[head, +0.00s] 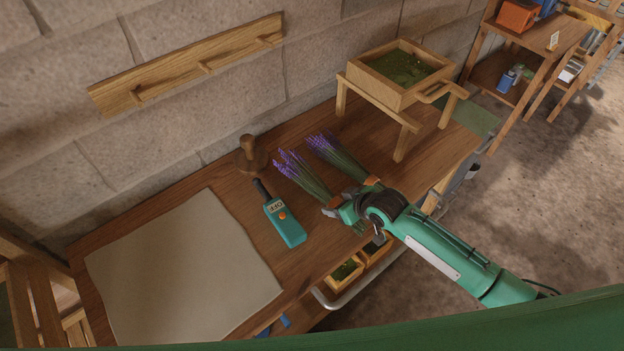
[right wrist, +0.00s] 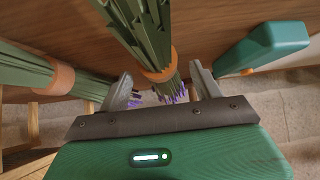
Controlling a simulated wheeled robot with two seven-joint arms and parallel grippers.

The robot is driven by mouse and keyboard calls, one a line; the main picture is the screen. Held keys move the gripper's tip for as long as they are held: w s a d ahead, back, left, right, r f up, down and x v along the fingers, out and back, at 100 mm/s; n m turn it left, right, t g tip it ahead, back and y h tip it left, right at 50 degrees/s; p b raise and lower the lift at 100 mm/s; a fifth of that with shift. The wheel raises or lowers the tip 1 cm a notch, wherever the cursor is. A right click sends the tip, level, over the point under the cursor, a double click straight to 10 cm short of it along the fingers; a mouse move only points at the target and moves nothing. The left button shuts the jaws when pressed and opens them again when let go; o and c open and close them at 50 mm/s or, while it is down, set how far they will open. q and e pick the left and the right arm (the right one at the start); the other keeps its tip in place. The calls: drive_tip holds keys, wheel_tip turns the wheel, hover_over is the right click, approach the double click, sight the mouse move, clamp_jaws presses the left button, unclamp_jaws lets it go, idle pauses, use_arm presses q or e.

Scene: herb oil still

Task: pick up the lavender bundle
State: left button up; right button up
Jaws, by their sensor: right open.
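Two lavender bundles with green stems and purple flowers lie side by side on the wooden bench. The nearer bundle (head: 300,175) runs under my right gripper (head: 342,204), which hides part of its stems. The other bundle (head: 337,156) lies just to its right. In the right wrist view, my right gripper (right wrist: 160,76) is open, with one finger on each side of the nearer bundle's stems (right wrist: 148,40) near its orange tie. I cannot tell whether the fingers touch it. The other bundle (right wrist: 45,76) shows at the left, outside the fingers. My left gripper is not in view.
A teal handheld meter (head: 285,222) lies left of the bundles, near a wooden knob-topped piece (head: 250,156). A pale mat (head: 180,275) covers the bench's left end. A wooden tray stand (head: 386,96) stands at the right end. Small boxes (head: 345,273) sit below the front edge.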

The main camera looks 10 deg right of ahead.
drive_tip(key=shift+x, duration=1.1)
drive_tip(key=shift+c, duration=0.5)
drive_tip(key=c, duration=0.8)
drive_tip(key=shift+r, duration=0.1)
drive_tip(key=shift+r, duration=0.1)
